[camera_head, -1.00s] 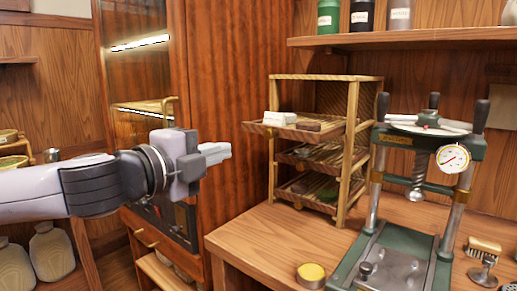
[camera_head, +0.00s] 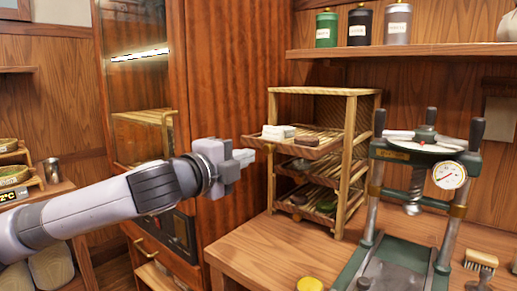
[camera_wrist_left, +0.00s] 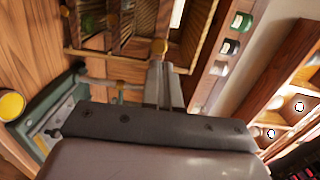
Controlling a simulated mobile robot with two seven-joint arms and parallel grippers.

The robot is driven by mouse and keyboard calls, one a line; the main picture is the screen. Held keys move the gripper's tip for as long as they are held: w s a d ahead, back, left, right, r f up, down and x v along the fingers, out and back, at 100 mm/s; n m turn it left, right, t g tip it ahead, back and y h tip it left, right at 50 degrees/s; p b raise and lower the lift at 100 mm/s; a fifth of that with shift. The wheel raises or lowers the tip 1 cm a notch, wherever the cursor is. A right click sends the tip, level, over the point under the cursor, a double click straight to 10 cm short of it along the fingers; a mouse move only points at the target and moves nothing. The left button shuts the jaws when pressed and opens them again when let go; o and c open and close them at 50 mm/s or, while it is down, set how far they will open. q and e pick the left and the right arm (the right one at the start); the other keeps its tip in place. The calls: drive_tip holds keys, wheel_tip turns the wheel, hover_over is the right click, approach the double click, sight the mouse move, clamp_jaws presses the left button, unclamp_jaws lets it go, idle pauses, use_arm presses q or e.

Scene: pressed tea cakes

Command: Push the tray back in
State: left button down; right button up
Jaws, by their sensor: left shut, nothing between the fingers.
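The top tray (camera_head: 312,154) sticks out to the left from the wooden rack (camera_head: 358,150), with its outer end past the rack's post. A pale wrapped block (camera_head: 278,132) and a dark brown cake (camera_head: 306,140) lie on it. My left gripper (camera_head: 250,156) is shut and empty, just left of the tray's outer end and at about its height. My right gripper is not in view.
Two lower trays (camera_head: 308,173) sit inside the rack. A green press with a gauge (camera_head: 449,175) stands right of it on the wooden counter (camera_head: 255,250). A tall wooden cabinet (camera_head: 225,90) stands behind my left arm. A yellow tin (camera_head: 310,284) is at the counter's front.

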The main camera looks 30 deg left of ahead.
sight(267, 149)
use_arm(q)
drive_tip(key=shift+w+f+p, duration=0.1)
drive_tip(key=shift+w+p, duration=0.25)
drive_tip(key=shift+w, duration=2.35)
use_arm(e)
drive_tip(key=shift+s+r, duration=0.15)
